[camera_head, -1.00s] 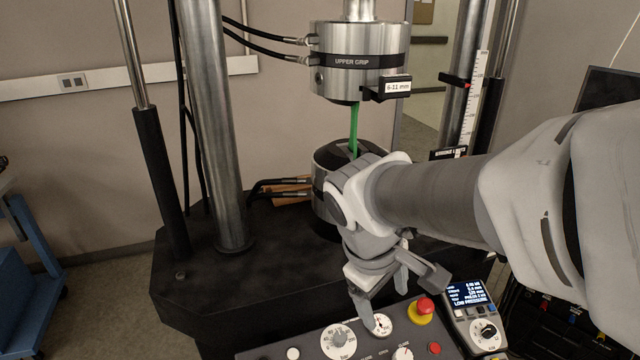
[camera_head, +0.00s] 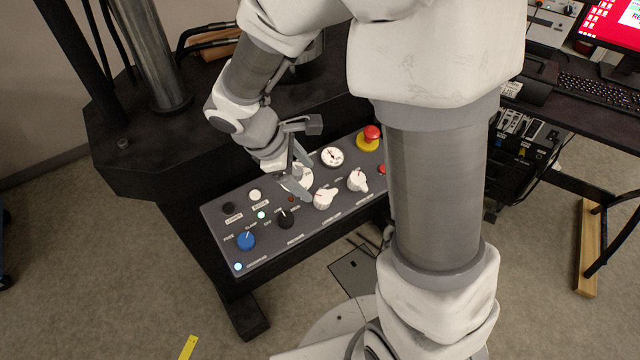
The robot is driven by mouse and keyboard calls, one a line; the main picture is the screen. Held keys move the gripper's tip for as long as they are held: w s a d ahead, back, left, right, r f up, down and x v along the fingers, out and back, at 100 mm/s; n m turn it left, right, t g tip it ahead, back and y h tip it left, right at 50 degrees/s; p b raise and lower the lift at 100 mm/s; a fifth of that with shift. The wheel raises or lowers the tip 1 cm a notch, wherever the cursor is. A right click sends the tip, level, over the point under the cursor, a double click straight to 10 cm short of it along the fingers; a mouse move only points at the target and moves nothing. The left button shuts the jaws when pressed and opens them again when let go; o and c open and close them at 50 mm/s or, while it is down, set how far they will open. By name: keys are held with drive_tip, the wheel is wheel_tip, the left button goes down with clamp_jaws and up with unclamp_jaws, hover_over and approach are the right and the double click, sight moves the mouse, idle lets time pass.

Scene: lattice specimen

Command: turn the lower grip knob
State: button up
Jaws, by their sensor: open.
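A dark sloped control panel (camera_head: 262,197) holds several knobs. Two white knobs stand side by side, a nearer-left one (camera_head: 323,199) and a right one (camera_head: 357,180). A black knob (camera_head: 285,219) and a blue knob (camera_head: 246,240) sit further left. The labels are too small to read, so I cannot tell which is the lower grip knob. My gripper (camera_head: 302,182) is open and points down over the panel, just up and left of the nearer-left white knob. Its fingers partly cover a round white gauge (camera_head: 306,176). No knob is visibly between the fingers.
A second gauge (camera_head: 331,157) and a red stop button (camera_head: 371,134) on a yellow base lie right of my gripper. The dark machine base (camera_head: 150,165) and a steel column (camera_head: 150,60) stand behind. A desk with a keyboard (camera_head: 600,95) is at right.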

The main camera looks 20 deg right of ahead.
sight(324, 197)
drive_tip(key=b+x, duration=0.2)
drive_tip(key=x, duration=0.9)
drive_tip(key=shift+a+b, duration=0.1)
drive_tip(key=shift+b, duration=0.25)
clamp_jaws()
